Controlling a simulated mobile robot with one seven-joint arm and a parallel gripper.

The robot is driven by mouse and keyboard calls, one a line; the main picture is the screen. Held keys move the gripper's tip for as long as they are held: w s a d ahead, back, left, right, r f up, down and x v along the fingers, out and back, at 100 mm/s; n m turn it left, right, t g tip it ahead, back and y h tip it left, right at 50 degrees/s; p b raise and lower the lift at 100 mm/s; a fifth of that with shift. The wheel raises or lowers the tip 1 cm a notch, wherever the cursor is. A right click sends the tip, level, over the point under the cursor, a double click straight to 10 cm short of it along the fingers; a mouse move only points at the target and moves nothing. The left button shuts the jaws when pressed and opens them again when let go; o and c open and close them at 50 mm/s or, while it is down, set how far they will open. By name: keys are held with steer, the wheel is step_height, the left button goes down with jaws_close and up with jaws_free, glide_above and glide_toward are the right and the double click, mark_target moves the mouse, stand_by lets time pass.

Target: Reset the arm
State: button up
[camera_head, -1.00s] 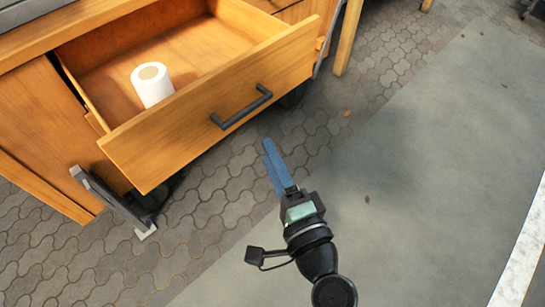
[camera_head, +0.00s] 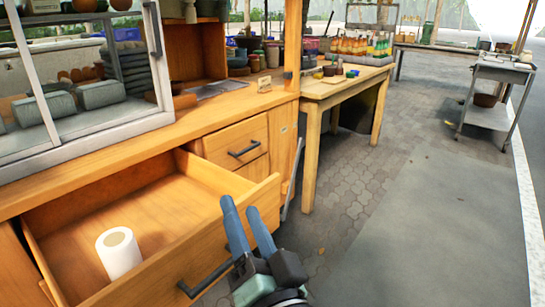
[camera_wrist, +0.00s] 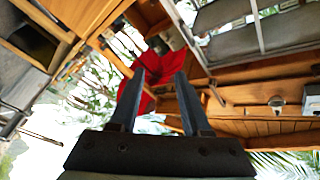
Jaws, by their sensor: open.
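My gripper (camera_head: 247,217) is open and empty, its two blue fingers pointing up in front of the open drawer's front panel in the head view. In the wrist view the spread fingers (camera_wrist: 158,75) hold nothing between them. The camera there looks up and sideways past the wooden cabinet. The open drawer (camera_head: 165,218) holds a white paper roll (camera_head: 119,252), standing upright near its left end. The drawer handle (camera_head: 207,279) is close to the left of my gripper.
A wooden table (camera_head: 330,90) with jars stands beyond. A metal cart (camera_head: 494,105) is at the far right. The paved floor (camera_head: 400,215) to the right is clear.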

steer(key=s+d+r+n+t+h+p, duration=0.1)
steer(key=s+r+t+h, duration=0.15)
steer(key=r, duration=0.75)
steer(key=s+d+r+n+t+h, duration=0.2)
steer(key=s+r+t, duration=0.15)
steer(key=r, duration=0.75)
steer(key=s+d+r+n+t+h+p, duration=0.1)
steer(key=s+r+t+h, duration=0.25)
steer(key=r, duration=0.65)
step_height(320, 180, up, 34)
steer(key=p, duration=3.4)
steer(key=shift+s+g+y, duration=0.2)
steer(key=shift+g+y, duration=0.15)
steer(key=shift+y, duration=0.05)
